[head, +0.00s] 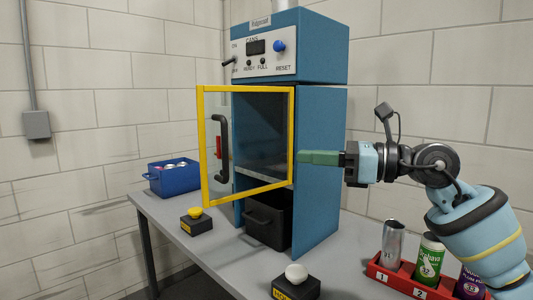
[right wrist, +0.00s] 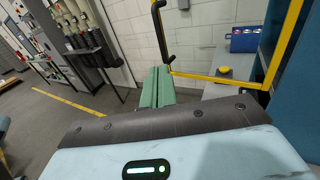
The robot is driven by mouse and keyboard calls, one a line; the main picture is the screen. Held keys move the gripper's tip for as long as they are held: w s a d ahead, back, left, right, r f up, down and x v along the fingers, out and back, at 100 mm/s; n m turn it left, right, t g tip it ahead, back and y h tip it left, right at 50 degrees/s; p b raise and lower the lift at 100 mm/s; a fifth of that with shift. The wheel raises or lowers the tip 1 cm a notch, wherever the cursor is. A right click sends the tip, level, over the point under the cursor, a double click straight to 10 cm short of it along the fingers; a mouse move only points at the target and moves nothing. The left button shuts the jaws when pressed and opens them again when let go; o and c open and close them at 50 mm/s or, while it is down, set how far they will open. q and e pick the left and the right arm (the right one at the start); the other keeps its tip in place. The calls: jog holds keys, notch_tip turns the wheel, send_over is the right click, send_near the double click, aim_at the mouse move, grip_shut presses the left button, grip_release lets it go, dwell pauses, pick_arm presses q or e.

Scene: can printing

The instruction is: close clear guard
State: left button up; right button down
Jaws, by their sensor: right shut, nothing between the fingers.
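The clear guard (head: 249,92) is a see-through panel in a yellow frame with a black handle on its left side. It stands swung out from the front of the blue machine (head: 318,150). In the right wrist view, its yellow frame (right wrist: 225,80) and black handle (right wrist: 161,32) show ahead. My right gripper (head: 301,157) has green fingers, shut and empty, pointing left beside the guard's right edge in the head view. Its fingers also show in the right wrist view (right wrist: 158,72), near the frame's lower left corner. I cannot tell whether they touch it. My left gripper is out of view.
A black bin (head: 266,222) sits in the machine's lower opening. A blue crate (head: 171,179) with cans, a yellow button box (head: 196,222) and a white-topped button box (head: 296,283) stand on the grey table (head: 235,270). A red rack (head: 398,280) holds cans at the right.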

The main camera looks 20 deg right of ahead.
aim_at(227, 150)
jog(key=p+x, duration=0.2)
jog(key=x, duration=1)
jog(key=shift+w+a+p, duration=0.2)
jog(key=shift+w+p, duration=0.05)
jog(key=shift+p, duration=0.1)
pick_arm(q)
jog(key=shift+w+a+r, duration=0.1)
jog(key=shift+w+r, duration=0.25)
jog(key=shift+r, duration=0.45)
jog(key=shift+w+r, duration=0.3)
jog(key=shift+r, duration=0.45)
pick_arm(e)
jog(key=shift+w+a, duration=0.4)
jog(key=shift+w, duration=0.05)
